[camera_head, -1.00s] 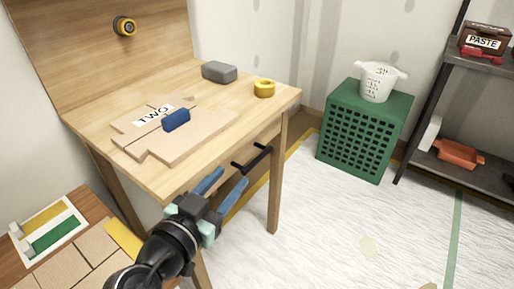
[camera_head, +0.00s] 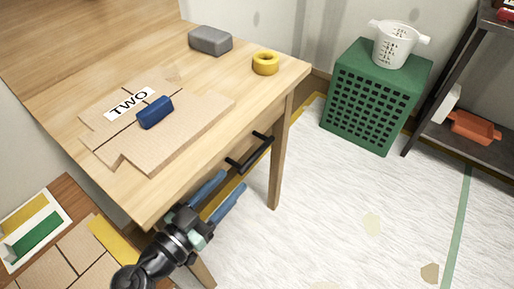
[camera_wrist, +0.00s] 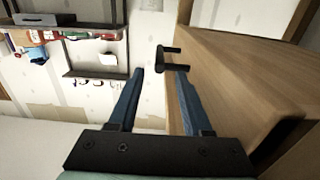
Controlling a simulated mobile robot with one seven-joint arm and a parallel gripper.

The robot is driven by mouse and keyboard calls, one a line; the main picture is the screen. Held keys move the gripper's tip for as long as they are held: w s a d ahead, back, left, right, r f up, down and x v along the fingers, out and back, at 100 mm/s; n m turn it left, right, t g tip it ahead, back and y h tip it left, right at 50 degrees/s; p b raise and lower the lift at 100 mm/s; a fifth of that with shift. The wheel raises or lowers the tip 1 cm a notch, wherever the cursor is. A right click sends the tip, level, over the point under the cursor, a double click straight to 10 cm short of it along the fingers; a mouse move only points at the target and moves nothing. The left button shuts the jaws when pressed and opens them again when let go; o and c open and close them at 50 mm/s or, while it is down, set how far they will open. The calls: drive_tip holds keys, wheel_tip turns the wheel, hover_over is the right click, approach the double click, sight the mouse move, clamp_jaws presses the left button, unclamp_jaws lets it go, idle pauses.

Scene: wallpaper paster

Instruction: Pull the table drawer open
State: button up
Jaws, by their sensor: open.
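The wooden table (camera_head: 200,185) stands at the left of the head view, and its front faces the lower right. The drawer's black bar handle (camera_head: 250,154) sticks out from the front under the top; the drawer looks shut. In the wrist view the handle (camera_wrist: 173,58) lies beyond the fingertips. My gripper (camera_head: 231,180) has two blue fingers, open and empty. It is in front of the table, just short of the handle and apart from it. In the wrist view the gripper (camera_wrist: 159,77) points toward the handle, with the table front along its right side.
On the tabletop are a TWO-labelled board stack (camera_head: 190,125) with a blue block (camera_head: 155,112), a grey block (camera_head: 210,40) and a yellow tape roll (camera_head: 265,63). A green crate (camera_head: 375,95) bears a white measuring cup (camera_head: 396,43). A dark shelf (camera_head: 485,150) is at right. The floor between is free.

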sight(257, 152)
drive_tip(key=b+x, duration=0.1)
drive_tip(key=x, duration=0.9)
drive_tip(key=shift+w+d, duration=0.15)
drive_tip(key=shift+w, duration=0.05)
clamp_jaws()
drive_tip(key=shift+f, duration=0.1)
idle(0.9)
